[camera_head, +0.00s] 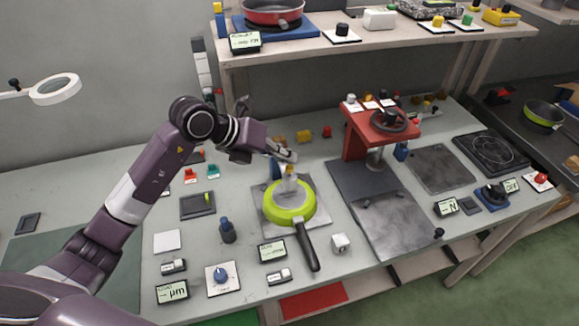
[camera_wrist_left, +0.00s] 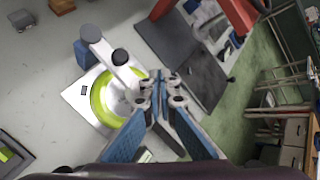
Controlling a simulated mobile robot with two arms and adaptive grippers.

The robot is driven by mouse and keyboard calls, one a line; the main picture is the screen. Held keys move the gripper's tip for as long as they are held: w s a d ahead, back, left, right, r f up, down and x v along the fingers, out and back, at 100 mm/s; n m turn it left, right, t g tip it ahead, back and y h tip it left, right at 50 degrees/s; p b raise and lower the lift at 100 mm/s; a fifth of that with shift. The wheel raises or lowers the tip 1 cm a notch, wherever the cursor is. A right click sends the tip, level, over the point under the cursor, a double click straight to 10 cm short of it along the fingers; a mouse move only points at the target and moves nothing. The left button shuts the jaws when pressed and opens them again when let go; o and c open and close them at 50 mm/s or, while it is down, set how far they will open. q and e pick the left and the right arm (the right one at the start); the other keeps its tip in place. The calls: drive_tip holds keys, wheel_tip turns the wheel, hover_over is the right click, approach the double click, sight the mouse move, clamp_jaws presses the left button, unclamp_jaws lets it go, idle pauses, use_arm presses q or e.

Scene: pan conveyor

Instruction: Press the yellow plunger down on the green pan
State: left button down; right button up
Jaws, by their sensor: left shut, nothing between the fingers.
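The green pan (camera_head: 283,216) lies on a light grey plate (camera_head: 263,191) in the middle of the bench, its black handle (camera_head: 307,247) toward the front. In the left wrist view the pan rim (camera_wrist_left: 98,103) is partly covered by the stand's grey arm and a dark round knob (camera_wrist_left: 120,57). My left gripper (camera_head: 291,156) is shut and empty, just above and behind the plunger; its closed fingertips (camera_wrist_left: 160,84) appear beside the pan. My right gripper is not seen.
A red press (camera_head: 357,135) with a handwheel stands to the right. A blue bottle-like object (camera_head: 227,231), display boxes (camera_head: 271,251) and a white cube (camera_head: 340,243) surround the pan. A shelf (camera_head: 300,47) hangs over the back.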

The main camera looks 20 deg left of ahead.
sight(288, 169)
use_arm(q)
drive_tip(key=shift+f, duration=0.1)
idle(0.4)
drive_tip(key=shift+f+b, duration=0.3)
drive_tip(key=shift+b, duration=0.05)
drive_tip(key=shift+f+b, duration=0.8)
drive_tip(key=shift+f, duration=0.3)
idle(0.8)
drive_tip(key=shift+s+f, duration=0.25)
drive_tip(key=shift+f, duration=0.2)
idle(0.5)
drive_tip(key=shift+r, duration=0.15)
drive_tip(key=shift+w+r+p, duration=0.2)
drive_tip(key=shift+r+p, duration=0.35)
drive_tip(key=shift+r, duration=0.2)
drive_tip(key=shift+r+p, duration=0.35)
drive_tip(key=shift+r, duration=0.4)
drive_tip(key=shift+w+r, duration=0.1)
